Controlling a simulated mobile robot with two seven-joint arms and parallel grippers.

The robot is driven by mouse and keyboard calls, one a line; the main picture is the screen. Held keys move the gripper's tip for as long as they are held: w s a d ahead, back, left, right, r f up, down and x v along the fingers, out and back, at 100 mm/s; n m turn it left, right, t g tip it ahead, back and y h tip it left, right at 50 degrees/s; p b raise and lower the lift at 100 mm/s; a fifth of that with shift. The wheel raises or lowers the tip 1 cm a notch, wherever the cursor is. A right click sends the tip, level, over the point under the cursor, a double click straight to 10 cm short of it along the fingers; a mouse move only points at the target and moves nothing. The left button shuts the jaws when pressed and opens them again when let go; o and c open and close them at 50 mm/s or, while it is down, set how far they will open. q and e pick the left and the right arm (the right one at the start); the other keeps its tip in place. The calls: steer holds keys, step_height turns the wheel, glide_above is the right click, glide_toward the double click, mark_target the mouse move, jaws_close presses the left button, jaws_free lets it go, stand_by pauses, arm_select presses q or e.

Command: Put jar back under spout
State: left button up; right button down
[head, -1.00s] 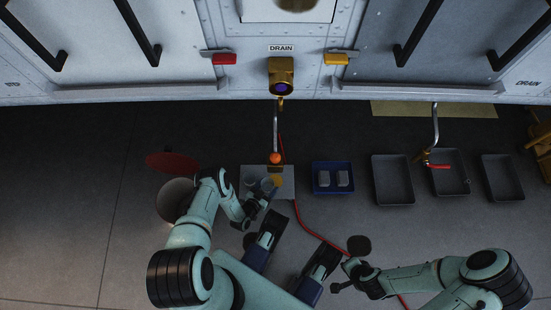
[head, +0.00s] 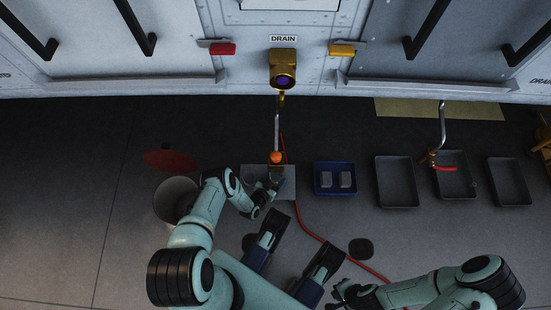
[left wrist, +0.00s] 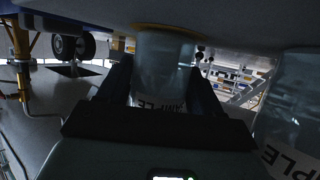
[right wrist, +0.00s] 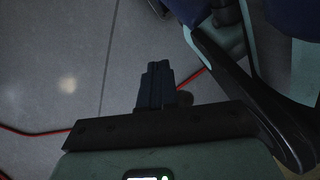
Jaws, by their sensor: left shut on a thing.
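My left gripper (left wrist: 165,85) is shut on a clear jar (left wrist: 165,62) with a white label whose visible letters end in "AMPLE". A second clear labelled jar (left wrist: 292,105) stands at the right of the left wrist view. In the head view my left gripper (head: 271,191) is over the grey plate (head: 285,190) below the drain, and the jars there are small and partly hidden. The brass drain spout (head: 283,72) sticks out under the DRAIN sign. My right gripper (right wrist: 158,85) is shut and empty, away from the jars.
A blue tray (head: 335,190) with two light blocks lies right of the plate. Several grey trays (head: 397,203) lie further right. A round bin (head: 174,200) and red disc (head: 170,159) are at left. A red hose (head: 309,226) crosses the floor. An orange ball (head: 275,157) is beside the plate.

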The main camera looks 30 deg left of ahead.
arm_select(q)
steer(key=o, duration=1.1)
steer(key=shift+f, duration=0.1)
steer(key=p+v, duration=0.4)
steer(key=v, duration=0.8)
steer(key=shift+p, duration=0.4)
arm_select(e)
steer(key=w+a+r+t, duration=0.1)
steer(key=w+r+t, duration=0.2)
steer(key=w+r, duration=0.3)
steer(key=w, duration=0.3)
steer(key=shift+w+n+t, duration=0.2)
steer(key=shift+n+t, duration=0.1)
arm_select(q)
steer(key=shift+s, duration=0.1)
arm_select(e)
steer(key=shift+a, duration=0.1)
